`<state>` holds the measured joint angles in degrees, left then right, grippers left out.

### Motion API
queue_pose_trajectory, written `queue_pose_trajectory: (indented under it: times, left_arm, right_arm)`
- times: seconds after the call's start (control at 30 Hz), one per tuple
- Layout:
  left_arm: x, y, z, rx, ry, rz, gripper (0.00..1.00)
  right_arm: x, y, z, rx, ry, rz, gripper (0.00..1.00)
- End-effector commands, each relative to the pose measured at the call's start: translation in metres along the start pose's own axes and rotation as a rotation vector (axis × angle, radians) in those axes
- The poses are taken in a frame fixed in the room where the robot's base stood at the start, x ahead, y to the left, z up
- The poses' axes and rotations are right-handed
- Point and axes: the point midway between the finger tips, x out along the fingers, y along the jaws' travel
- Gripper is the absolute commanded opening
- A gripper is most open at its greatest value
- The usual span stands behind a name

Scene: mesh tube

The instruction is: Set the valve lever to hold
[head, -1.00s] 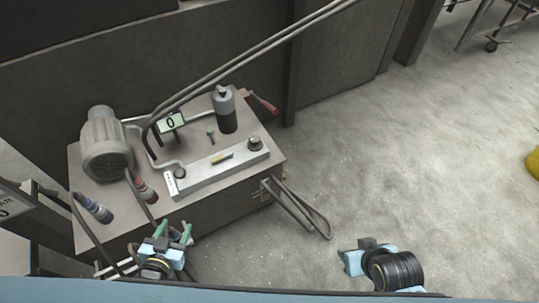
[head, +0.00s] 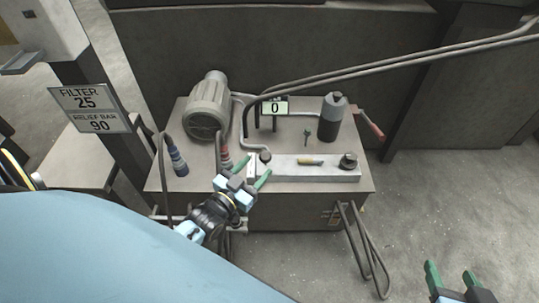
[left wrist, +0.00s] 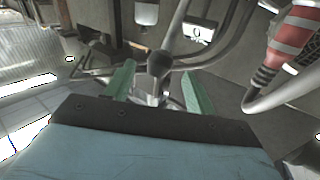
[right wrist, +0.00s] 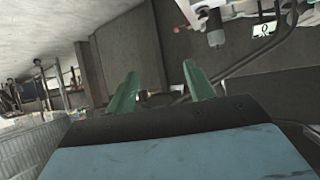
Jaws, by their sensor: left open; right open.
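A dark ball-topped lever (head: 265,155) stands at the left end of the pale metal valve block (head: 285,172) on the bench unit. My left gripper (head: 251,171) is open at that end of the block. In the left wrist view the dark ball (left wrist: 158,62) and its pale stem show between the two green fingers, with gaps at the sides; I cannot tell any contact. The lever's position marks are too small to read. My right gripper (head: 451,271) is open and empty over the floor at the lower right; its green fingers show in the right wrist view (right wrist: 160,85).
A grey motor (head: 208,106), a dark cylinder (head: 331,118), a display reading 0 (head: 274,108) and red and blue hose fittings (head: 177,160) stand on the unit. A red-handled lever (head: 371,124) sticks out at right. A sign (head: 92,108) reads FILTER 25, RELIEF BAR 90. Floor at right is clear.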

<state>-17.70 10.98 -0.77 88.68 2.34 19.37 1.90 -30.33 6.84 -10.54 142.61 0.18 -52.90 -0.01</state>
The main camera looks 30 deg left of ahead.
Motion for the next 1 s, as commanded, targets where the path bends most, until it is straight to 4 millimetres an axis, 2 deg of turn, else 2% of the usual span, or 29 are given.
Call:
queue_pose_trajectory:
  times: [0.23, 0.5, 0.7, 1.0]
  left_arm:
    - [0.031, 0.000, 0.001, 0.000, 0.002, 0.000, 0.55]
    - [0.059, 0.000, 0.001, 0.000, 0.001, 0.000, 0.55]
    - [0.071, 0.000, 0.001, 0.000, -0.001, 0.000, 0.55]
    - [0.075, 0.000, 0.000, 0.000, -0.001, 0.000, 0.55]
  right_arm:
    - [0.001, -0.009, -0.042, 0.000, 0.256, -0.023, 0.53]
    - [-0.011, -0.017, -0.084, 0.005, 0.517, -0.045, 0.53]
    - [-0.021, -0.021, -0.102, 0.009, 0.638, -0.055, 0.53]
    - [-0.026, -0.022, -0.108, 0.011, 0.680, -0.058, 0.53]
